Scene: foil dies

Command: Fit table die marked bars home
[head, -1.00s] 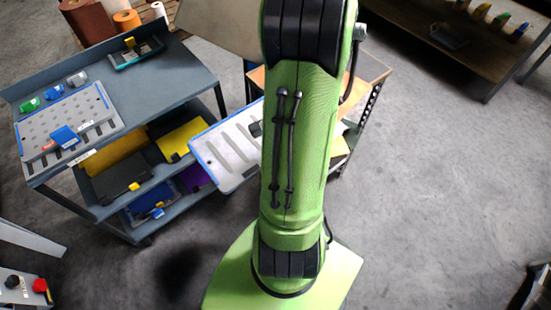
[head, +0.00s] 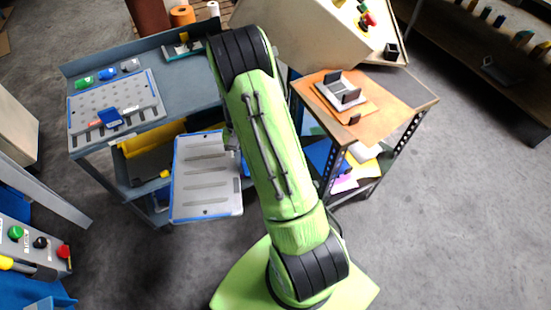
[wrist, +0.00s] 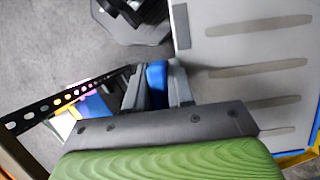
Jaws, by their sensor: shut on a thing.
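The die (head: 207,177) is a light grey plate with blue edges and several long bar slots. It hangs in the air left of my arm in the head view, in front of the grey trolley. Its slotted face fills the right side of the wrist view (wrist: 240,55). My gripper (wrist: 157,72) is shut on a blue part at the die's side, seen between the grey fingers. In the head view the grip is mostly hidden behind my arm. A second grey plate (head: 138,92), with rows of round holes, lies on the trolley top.
The grey trolley (head: 190,95) has lower shelves with yellow and dark items. A wooden-topped bench (head: 395,90) at right carries an orange board with a grey piece and black blocks. A large beige machine (head: 300,30) stands behind. A control box (head: 35,240) is at lower left.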

